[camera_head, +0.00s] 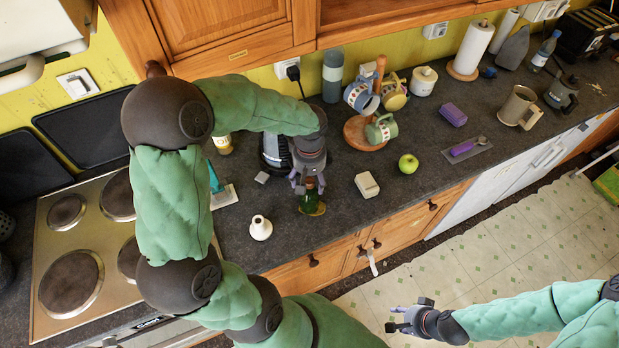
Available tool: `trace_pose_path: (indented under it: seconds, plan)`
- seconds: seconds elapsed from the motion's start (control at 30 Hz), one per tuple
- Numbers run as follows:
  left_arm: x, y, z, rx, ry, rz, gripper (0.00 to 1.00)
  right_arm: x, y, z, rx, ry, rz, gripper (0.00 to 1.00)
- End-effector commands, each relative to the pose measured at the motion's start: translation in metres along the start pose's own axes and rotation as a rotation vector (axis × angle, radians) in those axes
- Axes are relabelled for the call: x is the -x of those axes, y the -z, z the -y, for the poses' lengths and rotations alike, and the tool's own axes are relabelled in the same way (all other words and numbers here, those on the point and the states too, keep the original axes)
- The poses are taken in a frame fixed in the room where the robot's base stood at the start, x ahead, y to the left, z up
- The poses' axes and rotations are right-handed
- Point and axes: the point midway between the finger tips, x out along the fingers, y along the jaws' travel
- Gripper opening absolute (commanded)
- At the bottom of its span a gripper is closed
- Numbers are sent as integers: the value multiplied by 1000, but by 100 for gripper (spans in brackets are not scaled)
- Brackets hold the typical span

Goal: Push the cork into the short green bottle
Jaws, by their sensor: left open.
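The short green bottle (309,204) stands upright near the front edge of the dark counter, with a yellowish patch at its foot. My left gripper (307,185) points down directly over the bottle, with its open fingers around or just above the bottle's top. I cannot tell whether the fingers touch it. The cork is not visible; the gripper hides the bottle's mouth. My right gripper (393,318) is low at the right, over the floor and away from the counter, with its fingers apart and empty.
A green apple (408,163) sits farther right. The hob (85,250) is at the left.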

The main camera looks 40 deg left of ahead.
Motion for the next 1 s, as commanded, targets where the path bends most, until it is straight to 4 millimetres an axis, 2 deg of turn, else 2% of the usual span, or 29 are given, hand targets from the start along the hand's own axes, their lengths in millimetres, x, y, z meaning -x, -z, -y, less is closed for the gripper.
trace_pose_path:
  seconds: [0.47,1.0]
  plan:
    - [2,0,0,0,0,0,74,1,0,0,0,0,0,40]
    - [16,0,0,0,-1,0,74,10,0,3,0,0,0,40]
